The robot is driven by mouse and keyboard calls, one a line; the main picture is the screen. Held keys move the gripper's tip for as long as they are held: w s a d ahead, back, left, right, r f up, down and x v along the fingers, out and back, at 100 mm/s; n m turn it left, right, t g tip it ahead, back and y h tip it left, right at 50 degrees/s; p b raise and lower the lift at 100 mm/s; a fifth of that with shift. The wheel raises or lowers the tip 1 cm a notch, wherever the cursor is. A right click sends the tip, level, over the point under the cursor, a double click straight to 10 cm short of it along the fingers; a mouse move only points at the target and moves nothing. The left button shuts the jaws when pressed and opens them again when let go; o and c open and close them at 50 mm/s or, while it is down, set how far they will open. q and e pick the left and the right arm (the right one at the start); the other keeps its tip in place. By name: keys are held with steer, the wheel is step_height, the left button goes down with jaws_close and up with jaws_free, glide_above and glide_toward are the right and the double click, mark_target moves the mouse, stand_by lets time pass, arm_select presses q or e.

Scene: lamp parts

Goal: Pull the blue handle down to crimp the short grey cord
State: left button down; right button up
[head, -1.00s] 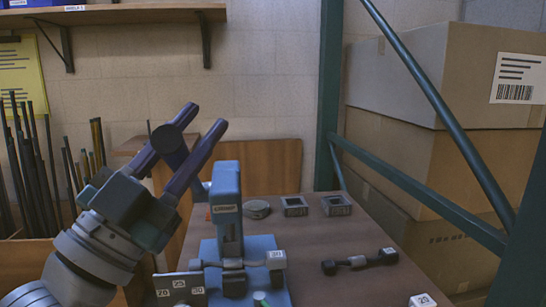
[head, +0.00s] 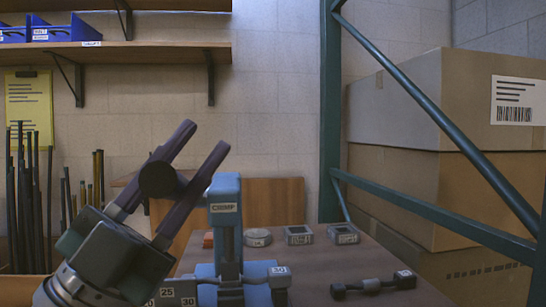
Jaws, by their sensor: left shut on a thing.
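The blue crimp press (head: 226,225), labelled CRIMP, stands upright on the table. The gripper hides most of the lever. My right gripper is not in view.
A darker cord with end blocks (head: 372,285) lies right of the press. A round tin (head: 258,238) and two square pieces, (head: 298,235) and (head: 343,234), stand behind. A green rack post (head: 330,120) and cardboard boxes (head: 440,200) bound the right side.

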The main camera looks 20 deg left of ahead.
arm_select(q)
steer(key=shift+w+f+y, duration=0.1)
steer(key=shift+f+y, duration=0.2)
steer(key=shift+f, duration=0.05)
steer(key=c, duration=0.8)
jaws_free()
steer(key=shift+c, duration=0.2)
steer(key=shift+o, duration=1.2)
steer(key=shift+r, duration=0.2)
steer(key=b+v, duration=0.2)
steer(key=v, duration=0.8)
steer(key=shift+b, duration=0.3)
steer(key=shift+w, duration=0.1)
